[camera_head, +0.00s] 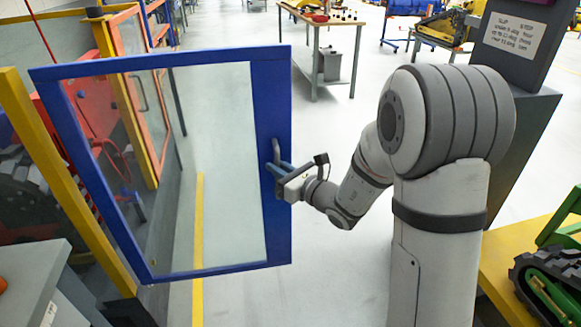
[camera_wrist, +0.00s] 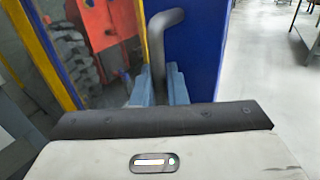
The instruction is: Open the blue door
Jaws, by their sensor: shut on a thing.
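The blue door (camera_head: 272,110) has a blue frame around a clear pane and stands swung out from the yellow post on its left, at an angle to the fence. Its grey handle (camera_wrist: 133,60) is a bent bar on the door's right upright. My gripper (camera_head: 278,172) is at that upright, with its fingers shut on the handle. In the wrist view the blue-grey fingers (camera_wrist: 160,86) stand on either side of the handle's lower part. The lower end of the handle is hidden behind my gripper's body.
A yellow post (camera_head: 60,170) and a grey cabinet (camera_head: 35,280) stand at the left. A yellow floor line (camera_head: 198,240) runs beneath the door. A dark sign post (camera_head: 515,60) and a yellow table (camera_head: 505,270) with a green tracked carrier (camera_head: 550,285) stand right. Floor behind the door is clear.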

